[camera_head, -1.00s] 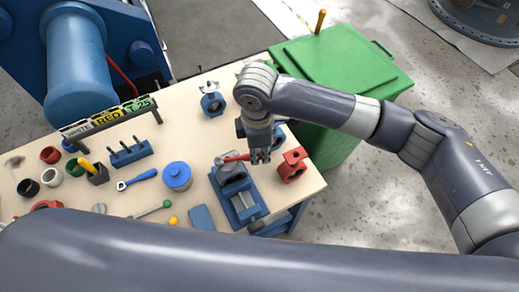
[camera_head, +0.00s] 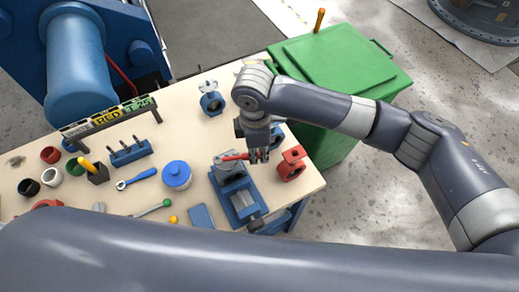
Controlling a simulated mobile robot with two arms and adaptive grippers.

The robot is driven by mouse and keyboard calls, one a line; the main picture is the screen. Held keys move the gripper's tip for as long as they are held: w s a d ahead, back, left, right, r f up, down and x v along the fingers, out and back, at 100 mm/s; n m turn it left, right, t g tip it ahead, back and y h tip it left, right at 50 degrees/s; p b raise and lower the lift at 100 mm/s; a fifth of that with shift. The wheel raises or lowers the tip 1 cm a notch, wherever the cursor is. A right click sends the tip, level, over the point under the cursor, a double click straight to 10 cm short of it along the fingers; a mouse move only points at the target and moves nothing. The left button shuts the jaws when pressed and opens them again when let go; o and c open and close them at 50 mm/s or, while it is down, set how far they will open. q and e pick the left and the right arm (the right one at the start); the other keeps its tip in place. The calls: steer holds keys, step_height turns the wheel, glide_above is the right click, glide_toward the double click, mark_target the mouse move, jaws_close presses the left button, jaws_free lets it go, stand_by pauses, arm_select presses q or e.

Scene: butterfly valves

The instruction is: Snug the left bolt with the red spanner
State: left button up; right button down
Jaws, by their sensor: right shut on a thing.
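The red spanner (camera_head: 235,157) lies roughly level above a grey valve body (camera_head: 231,174), which sits in a blue vise (camera_head: 243,208) at the front right of the bench. Its grey open head points left, over the valve's far edge. My right gripper (camera_head: 259,155) points down and is shut on the spanner's right end. The left bolt is too small to make out, and I cannot tell whether the spanner's head is around it. My left arm crosses the bottom of the view; its gripper is out of sight.
A red valve (camera_head: 291,163) stands close right of the gripper, with a blue one partly hidden behind. Another blue valve (camera_head: 211,101) stands further back. A blue-lidded pot (camera_head: 177,175) and a blue spanner (camera_head: 137,179) lie left. A green bin (camera_head: 340,65) stands beyond the bench.

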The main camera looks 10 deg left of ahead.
steer(key=shift+w, duration=0.25)
steer(key=shift+s+r+m+p, duration=0.15)
steer(key=shift+m+p, duration=0.15)
steer(key=shift+p, duration=0.15)
steer(key=shift+s+a+m+p, duration=0.1)
steer(key=shift+s+m+p, duration=0.2)
steer(key=shift+m+p, duration=0.15)
steer(key=shift+s+p, duration=0.25)
steer(key=shift+p, duration=0.35)
steer(key=shift+s+m+p, duration=0.25)
steer(key=shift+m+p, duration=0.15)
steer(key=shift+m, duration=0.15)
steer(key=shift+s+f+m+p, duration=0.2)
steer(key=shift+s+m+p, duration=0.4)
steer(key=shift+p, duration=0.25)
